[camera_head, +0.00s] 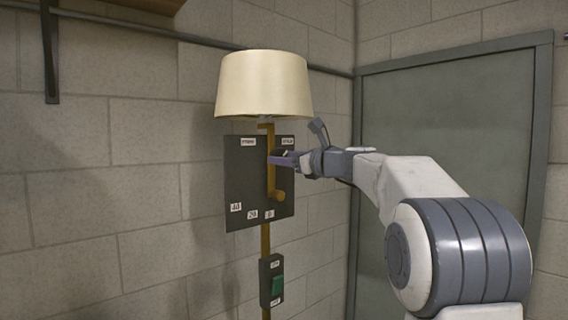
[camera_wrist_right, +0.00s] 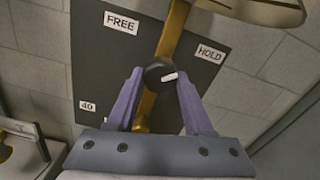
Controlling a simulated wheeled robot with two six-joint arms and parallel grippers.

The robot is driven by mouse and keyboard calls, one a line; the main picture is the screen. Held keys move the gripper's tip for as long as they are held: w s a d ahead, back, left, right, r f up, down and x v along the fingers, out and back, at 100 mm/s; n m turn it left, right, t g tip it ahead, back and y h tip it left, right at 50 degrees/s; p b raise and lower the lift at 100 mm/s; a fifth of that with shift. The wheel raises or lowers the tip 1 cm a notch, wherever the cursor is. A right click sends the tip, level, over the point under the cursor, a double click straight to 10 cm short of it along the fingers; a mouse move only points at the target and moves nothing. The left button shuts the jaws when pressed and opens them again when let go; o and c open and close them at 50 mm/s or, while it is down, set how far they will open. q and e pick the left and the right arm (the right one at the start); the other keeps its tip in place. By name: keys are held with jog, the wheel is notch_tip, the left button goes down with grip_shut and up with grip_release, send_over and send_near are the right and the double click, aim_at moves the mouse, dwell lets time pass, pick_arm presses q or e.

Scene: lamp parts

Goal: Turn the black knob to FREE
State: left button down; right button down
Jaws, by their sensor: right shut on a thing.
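The black knob (camera_wrist_right: 157,72) sits on a brass bar in front of a dark panel (camera_wrist_right: 90,60). Its white mark points right, on the side of the HOLD label (camera_wrist_right: 211,53). The FREE label (camera_wrist_right: 121,22) is at the panel's upper left. My right gripper (camera_wrist_right: 160,78) is shut on the knob, one purple finger on each side. In the head view the right gripper (camera_head: 285,160) reaches the panel from the right, and its fingers largely hide the knob. My left gripper is not in view.
A lamp with a cream shade (camera_head: 263,84) stands just above the panel. A brass peg (camera_head: 279,196) sticks out below my gripper. A switch box with a green rocker (camera_head: 277,286) is lower on the pole. A grey door (camera_head: 455,125) is at the right.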

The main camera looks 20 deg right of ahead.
jog(key=n+b, duration=0.9)
jog(key=n, duration=1.3)
jog(key=shift+d+r+b, duration=0.1)
jog(key=shift+r+b, duration=0.05)
jog(key=shift+b, duration=0.2)
jog(key=shift+c, duration=1.4)
grip_release()
jog(key=b+v, duration=0.5)
jog(key=v, duration=0.5)
jog(key=shift+s, duration=0.2)
